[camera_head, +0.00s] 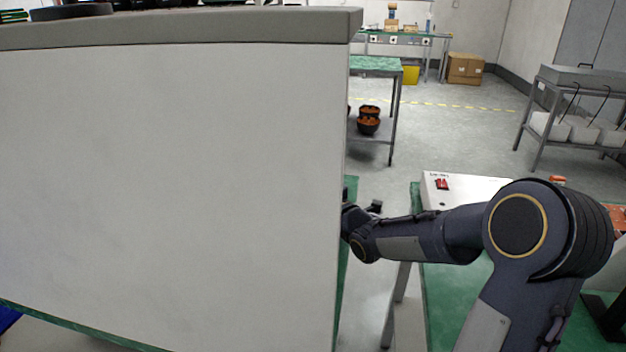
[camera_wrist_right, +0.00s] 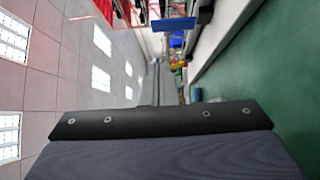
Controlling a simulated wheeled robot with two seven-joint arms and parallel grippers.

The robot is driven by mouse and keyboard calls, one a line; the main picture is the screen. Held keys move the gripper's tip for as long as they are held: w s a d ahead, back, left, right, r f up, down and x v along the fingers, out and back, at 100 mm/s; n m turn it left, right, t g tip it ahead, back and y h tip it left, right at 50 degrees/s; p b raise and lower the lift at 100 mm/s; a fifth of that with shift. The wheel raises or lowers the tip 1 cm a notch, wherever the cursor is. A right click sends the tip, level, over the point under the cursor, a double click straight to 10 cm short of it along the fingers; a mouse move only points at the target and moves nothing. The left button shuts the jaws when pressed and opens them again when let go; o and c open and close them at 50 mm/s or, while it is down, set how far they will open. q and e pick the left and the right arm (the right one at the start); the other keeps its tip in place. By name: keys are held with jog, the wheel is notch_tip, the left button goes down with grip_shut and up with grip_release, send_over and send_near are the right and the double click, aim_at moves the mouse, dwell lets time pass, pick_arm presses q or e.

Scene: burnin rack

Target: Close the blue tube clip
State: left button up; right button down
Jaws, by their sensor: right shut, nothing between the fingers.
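I cannot make out the blue tube clip for certain in either view. In the right wrist view a small flat blue piece (camera_wrist_right: 174,24) shows at the top centre, in front of a dark upright part; I cannot tell if it is the clip. My right gripper (camera_wrist_right: 157,118) shows as a dark bar with screws across the lower part of that view, shut and empty, apart from the blue piece. In the head view my right arm reaches in from the right, and its hand end is partly hidden behind a large pale panel (camera_head: 170,180). My left gripper is not in view.
The pale panel fills the left of the head view. A shelf with dark bowls (camera_head: 369,118) stands behind. Open floor (camera_head: 450,130) lies beyond.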

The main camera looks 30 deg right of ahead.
jog(key=shift+w+d, duration=0.6)
jog(key=shift+w, duration=0.35)
jog(key=shift+w+d, duration=0.55)
jog(key=shift+w, duration=0.4)
jog(key=shift+r+p, duration=0.1)
jog(key=shift+p, duration=0.25)
